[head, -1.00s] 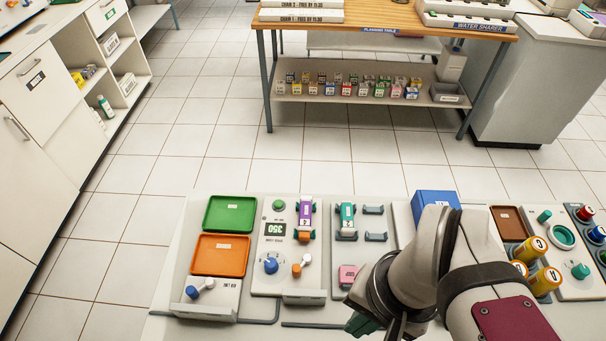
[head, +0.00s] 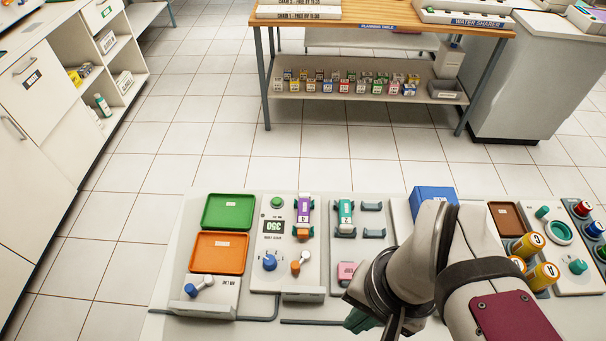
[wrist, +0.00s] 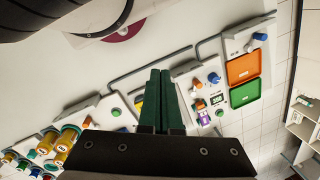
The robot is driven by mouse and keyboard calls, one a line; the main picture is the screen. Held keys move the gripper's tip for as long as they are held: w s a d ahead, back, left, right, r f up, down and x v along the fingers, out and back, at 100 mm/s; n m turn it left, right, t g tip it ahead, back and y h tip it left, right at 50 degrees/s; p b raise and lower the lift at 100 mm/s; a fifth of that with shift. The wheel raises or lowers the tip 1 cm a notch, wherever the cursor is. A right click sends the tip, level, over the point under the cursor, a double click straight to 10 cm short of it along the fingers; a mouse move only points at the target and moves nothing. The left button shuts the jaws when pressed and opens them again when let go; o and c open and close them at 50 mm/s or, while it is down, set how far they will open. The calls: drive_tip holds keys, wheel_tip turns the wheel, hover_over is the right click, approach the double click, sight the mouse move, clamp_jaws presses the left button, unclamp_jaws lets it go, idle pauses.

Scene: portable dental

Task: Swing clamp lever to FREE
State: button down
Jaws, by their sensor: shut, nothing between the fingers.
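The labels are too small to read, so I cannot tell which lever is the clamp lever. A white lever with a blue end (head: 198,286) sits on the small panel at the bench's front left. It also shows in the wrist view (wrist: 257,39). A white-and-orange lever (head: 300,262) stands on the panel with the display, below a purple-and-orange cartridge (head: 304,215). My gripper (wrist: 160,74) has its green fingers together and empty, above the bench. In the head view its fingertips (head: 357,320) are mostly hidden by my wrist, right of both levers.
Green (head: 228,211) and orange (head: 220,252) trays lie behind the blue-ended lever. A blue knob (head: 269,262) is beside the orange lever. A pink block (head: 346,272) and a teal cartridge (head: 345,213) stand near my arm. Yellow cylinders (head: 543,276) are on the right.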

sight(295, 264)
drive_tip(key=c, duration=1.4)
unclamp_jaws()
drive_tip(key=shift+w+r, duration=0.1)
drive_tip(key=shift+w, duration=0.2)
drive_tip(key=o, duration=0.5)
drive_tip(key=shift+n+h, duration=0.6)
drive_tip(key=shift+n, duration=0.1)
drive_tip(key=w+a, duration=0.1)
drive_tip(key=w, duration=0.1)
drive_tip(key=w+a, duration=0.1)
drive_tip(key=w, duration=0.2)
drive_tip(key=w+a, duration=0.1)
drive_tip(key=w, duration=0.2)
drive_tip(key=shift+a, duration=0.2)
drive_tip(key=shift+o, duration=0.9)
drive_tip(key=w+a+f, duration=0.2)
drive_tip(key=w+a, duration=0.4)
drive_tip(key=shift+w+f+n+h, duration=0.3)
drive_tip(key=shift+n, duration=0.1)
wheel_tip(295, 264, down, 14)
drive_tip(key=shift+f, duration=0.65)
clamp_jaws()
